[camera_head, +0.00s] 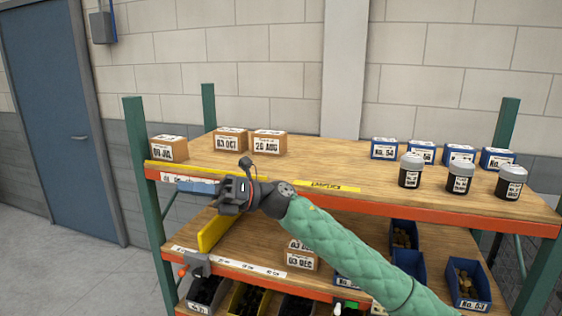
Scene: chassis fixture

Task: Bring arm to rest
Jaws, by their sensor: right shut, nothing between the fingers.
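My right arm comes in from the lower right in a green padded sleeve and reaches left across the front of the shelf rack. My right gripper (198,187) points left in front of the upper shelf's front edge, near its left end. It is shut with nothing held; its far end looks blue and flat. The gripper and wrist hide part of the shelf edge and its labels. My left gripper is not in view.
The upper shelf (330,172) bears cardboard boxes (230,140), blue boxes (421,152) and dark jars with white lids (459,179). A yellow plate (216,232) and a grey clamp-like part (197,264) are just below the gripper.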

